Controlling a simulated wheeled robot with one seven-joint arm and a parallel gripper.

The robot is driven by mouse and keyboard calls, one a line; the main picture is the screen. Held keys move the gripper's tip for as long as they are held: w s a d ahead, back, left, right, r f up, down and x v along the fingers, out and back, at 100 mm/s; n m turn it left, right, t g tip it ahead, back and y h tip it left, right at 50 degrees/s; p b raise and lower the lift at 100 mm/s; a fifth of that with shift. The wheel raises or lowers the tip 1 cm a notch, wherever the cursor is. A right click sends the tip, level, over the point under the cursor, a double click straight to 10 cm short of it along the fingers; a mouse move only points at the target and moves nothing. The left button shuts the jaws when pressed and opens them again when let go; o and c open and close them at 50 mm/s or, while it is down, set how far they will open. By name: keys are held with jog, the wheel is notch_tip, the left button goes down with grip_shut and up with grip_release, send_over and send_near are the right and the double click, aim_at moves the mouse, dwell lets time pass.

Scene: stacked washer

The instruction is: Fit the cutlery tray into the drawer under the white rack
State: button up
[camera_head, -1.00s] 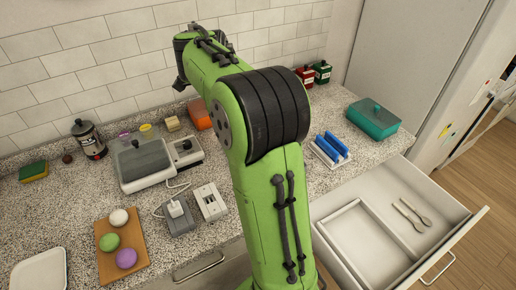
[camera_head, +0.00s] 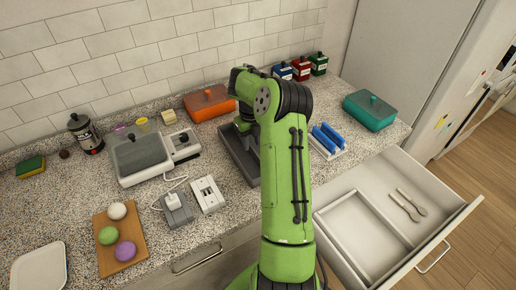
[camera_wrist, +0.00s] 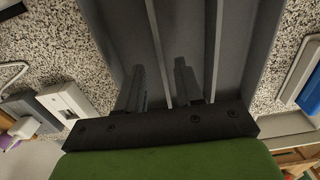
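The grey cutlery tray (camera_head: 236,160) lies on the counter, mostly hidden behind my arm in the head view. In the wrist view the tray (camera_wrist: 270,25) fills the middle, with long thin dividers (camera_wrist: 213,50) running away from me. My gripper (camera_wrist: 160,68) is over the tray with its fingers apart, one on each side of a divider; gaps show between, and contact cannot be told. The drawer (camera_head: 437,197) at the right is pulled open. It holds a white-rimmed rectangular recess (camera_head: 318,218) on its left and two pieces of cutlery (camera_head: 408,205) on its right. The white rack (camera_head: 337,155) holds blue items.
A teal box (camera_head: 370,112) stands right of the rack. An orange box (camera_head: 208,103) and several jars (camera_head: 300,69) stand along the wall. A grey appliance (camera_head: 143,157) and a switch box (camera_head: 207,195) sit left of the tray. The open drawer juts out beyond the counter.

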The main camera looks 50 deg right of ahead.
aim_at(253, 149)
jog(key=f, duration=0.4)
jog(key=shift+s+f, duration=0.1)
jog(key=shift+s, duration=0.1)
grip_shut()
